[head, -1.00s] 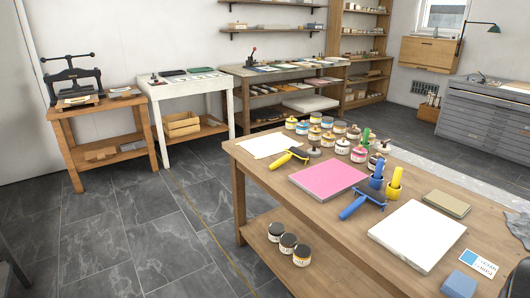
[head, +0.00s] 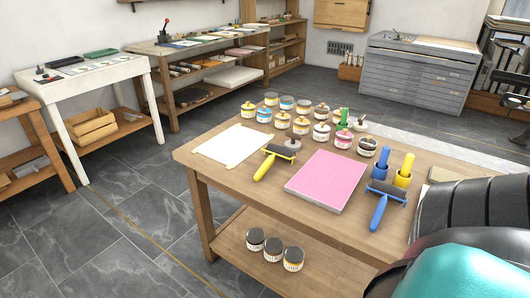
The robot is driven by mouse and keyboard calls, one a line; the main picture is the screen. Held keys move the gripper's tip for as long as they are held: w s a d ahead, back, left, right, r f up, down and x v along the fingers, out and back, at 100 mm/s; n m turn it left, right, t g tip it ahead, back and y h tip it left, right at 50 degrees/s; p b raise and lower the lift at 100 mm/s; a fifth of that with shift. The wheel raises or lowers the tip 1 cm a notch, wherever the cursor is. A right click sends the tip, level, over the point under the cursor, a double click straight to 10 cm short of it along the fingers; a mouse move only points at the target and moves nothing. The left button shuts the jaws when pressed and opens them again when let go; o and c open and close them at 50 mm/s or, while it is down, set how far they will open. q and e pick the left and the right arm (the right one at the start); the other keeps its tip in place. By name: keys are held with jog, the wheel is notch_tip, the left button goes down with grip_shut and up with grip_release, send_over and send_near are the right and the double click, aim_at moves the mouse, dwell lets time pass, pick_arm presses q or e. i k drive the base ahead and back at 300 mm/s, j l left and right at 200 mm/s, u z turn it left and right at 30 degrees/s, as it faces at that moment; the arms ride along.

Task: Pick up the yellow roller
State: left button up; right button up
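The yellow roller (head: 272,163) lies on the wooden table (head: 235,194) in the head view. Its yellow handle points toward the near left, and its dark roller end lies at the far right of it. It sits between a white sheet and a pink slab. A blue-handled roller (head: 381,203) lies further right on the same table. My arm, dark with a teal part, fills the lower right corner and covers the table's right part. Neither gripper's fingers show in the head view.
A pink slab (head: 327,181) lies right of the yellow roller, a white sheet (head: 232,144) left of it. Several ink jars (head: 300,126) stand behind. Blue (head: 380,170) and yellow (head: 404,172) holders stand at the right. Jars (head: 274,249) sit on the lower shelf.

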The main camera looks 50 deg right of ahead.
aim_at(265, 167)
jog(key=i+j+z, duration=0.15)
jog(key=i+z, duration=0.35)
jog(key=i+j+z, duration=0.3)
jog(key=z, duration=0.2)
jog(key=i+j+z, duration=0.15)
jog(key=z, duration=0.2)
jog(key=i+j+z, duration=0.3)
jog(key=j+z, duration=0.2)
jog(key=z, duration=0.15)
jog(key=i+j+z, duration=0.15)
jog(key=j+z, duration=0.15)
jog(key=z, duration=0.2)
jog(key=i+j+z, duration=0.1)
jog(key=j+z, duration=0.25)
jog(key=z, duration=0.15)
jog(key=j+z, duration=0.35)
jog(key=z, duration=0.15)
jog(key=j+z, duration=0.45)
